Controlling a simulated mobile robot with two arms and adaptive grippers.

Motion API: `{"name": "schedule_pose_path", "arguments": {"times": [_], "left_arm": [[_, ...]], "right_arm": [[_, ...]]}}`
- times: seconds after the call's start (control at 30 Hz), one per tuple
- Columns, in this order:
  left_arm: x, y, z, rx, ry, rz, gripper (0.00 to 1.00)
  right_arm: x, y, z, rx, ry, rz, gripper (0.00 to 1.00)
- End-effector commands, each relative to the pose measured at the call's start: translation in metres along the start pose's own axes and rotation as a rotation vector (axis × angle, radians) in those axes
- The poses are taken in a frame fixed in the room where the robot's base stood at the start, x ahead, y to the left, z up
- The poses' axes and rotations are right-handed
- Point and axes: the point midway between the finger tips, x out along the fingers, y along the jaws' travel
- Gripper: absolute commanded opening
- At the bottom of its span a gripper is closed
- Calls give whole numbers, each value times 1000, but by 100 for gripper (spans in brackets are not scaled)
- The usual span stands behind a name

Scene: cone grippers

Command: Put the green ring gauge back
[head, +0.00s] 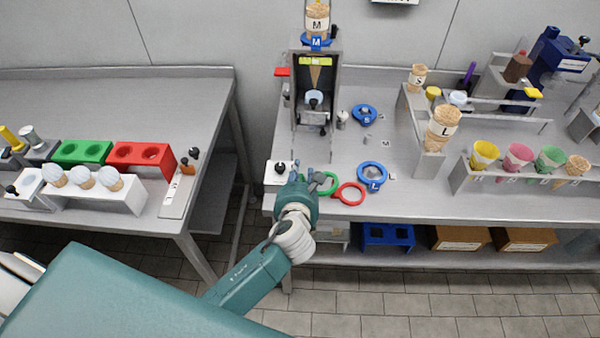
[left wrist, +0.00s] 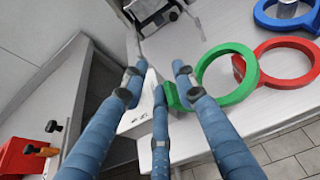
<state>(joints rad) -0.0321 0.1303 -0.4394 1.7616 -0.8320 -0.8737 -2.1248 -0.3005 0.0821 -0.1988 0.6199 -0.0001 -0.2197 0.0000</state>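The green ring gauge (head: 328,184) lies near the front left corner of the right-hand bench, beside a red ring (head: 350,194). In the left wrist view the green ring (left wrist: 246,83) overlaps the red ring's tab, and its own green tab reaches in among my fingers. My left gripper (head: 302,172) is over the bench's front left corner. Its fingers (left wrist: 160,85) look straight and spread, so it appears open. Whether a finger touches the tab is hard to tell. My right gripper is not in view.
Blue rings (head: 372,175) and (head: 364,114) lie nearby. A white plate (head: 278,173) with a black knob sits at the corner under my fingers. A tall fixture (head: 316,90) holding a cone stands behind. Cone racks (head: 520,178) are at right; a gap separates the left bench (head: 120,90).

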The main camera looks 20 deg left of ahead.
Motion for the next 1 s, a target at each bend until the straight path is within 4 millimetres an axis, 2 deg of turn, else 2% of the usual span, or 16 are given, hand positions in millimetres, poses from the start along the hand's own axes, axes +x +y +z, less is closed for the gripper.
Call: {"name": "schedule_pose_path", "arguments": {"times": [0.27,0.43,0.8,1.0], "left_arm": [[0,3,0,2,2,7,32],[-5,3,14,-1,-1,6,32],[-86,1,9,1,2,3,32],[-115,1,10,1,2,4,32]], "right_arm": [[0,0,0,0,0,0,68],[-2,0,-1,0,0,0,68],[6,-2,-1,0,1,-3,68],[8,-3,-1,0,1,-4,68]]}}
